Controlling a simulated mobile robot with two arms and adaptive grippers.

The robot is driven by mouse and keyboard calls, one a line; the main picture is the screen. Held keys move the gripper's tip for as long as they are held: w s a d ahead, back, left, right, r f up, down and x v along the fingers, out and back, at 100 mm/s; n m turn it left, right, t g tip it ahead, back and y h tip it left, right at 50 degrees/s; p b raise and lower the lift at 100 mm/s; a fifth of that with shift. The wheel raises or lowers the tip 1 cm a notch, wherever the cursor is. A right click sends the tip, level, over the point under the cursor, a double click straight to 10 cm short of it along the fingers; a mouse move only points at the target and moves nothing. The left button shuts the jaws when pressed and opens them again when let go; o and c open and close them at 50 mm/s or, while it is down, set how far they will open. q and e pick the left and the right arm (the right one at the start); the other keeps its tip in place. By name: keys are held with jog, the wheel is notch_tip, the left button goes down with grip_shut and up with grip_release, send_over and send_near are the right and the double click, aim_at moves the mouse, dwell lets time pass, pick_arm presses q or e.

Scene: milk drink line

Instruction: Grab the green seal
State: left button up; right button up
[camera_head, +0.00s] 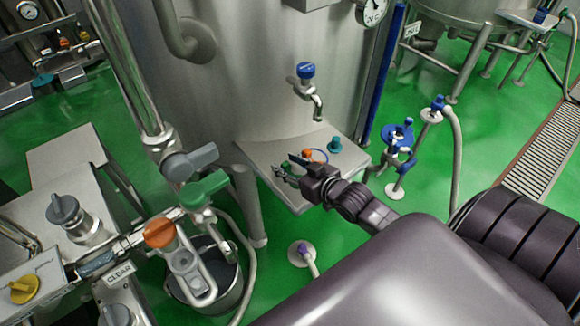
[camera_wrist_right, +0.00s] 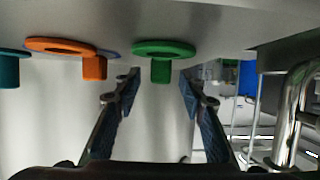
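The green seal (camera_wrist_right: 165,49), a flat ring with a small block, shows in the right wrist view against the shelf surface at the top. My right gripper (camera_wrist_right: 160,82) is open, with one finger on each side of the green seal's block. I see a gap on both sides and no grip. In the head view my right gripper (camera_head: 288,169) is low over the metal shelf (camera_head: 298,202) on the big tank. There I cannot clearly separate the green seal from the fingers. My left gripper is not in view.
An orange seal (camera_wrist_right: 60,45) lies close beside the green one, and a teal seal (camera_wrist_right: 9,68) is farther along. A tap with a blue knob (camera_head: 306,70) juts out above the shelf. A bucket (camera_head: 215,275) stands on the green floor at the lower left.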

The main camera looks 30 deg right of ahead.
jog(key=shift+w+a+f, duration=0.1)
jog(key=shift+w+f, duration=0.2)
jog(key=shift+w, duration=0.3)
jog(key=c, duration=0.9)
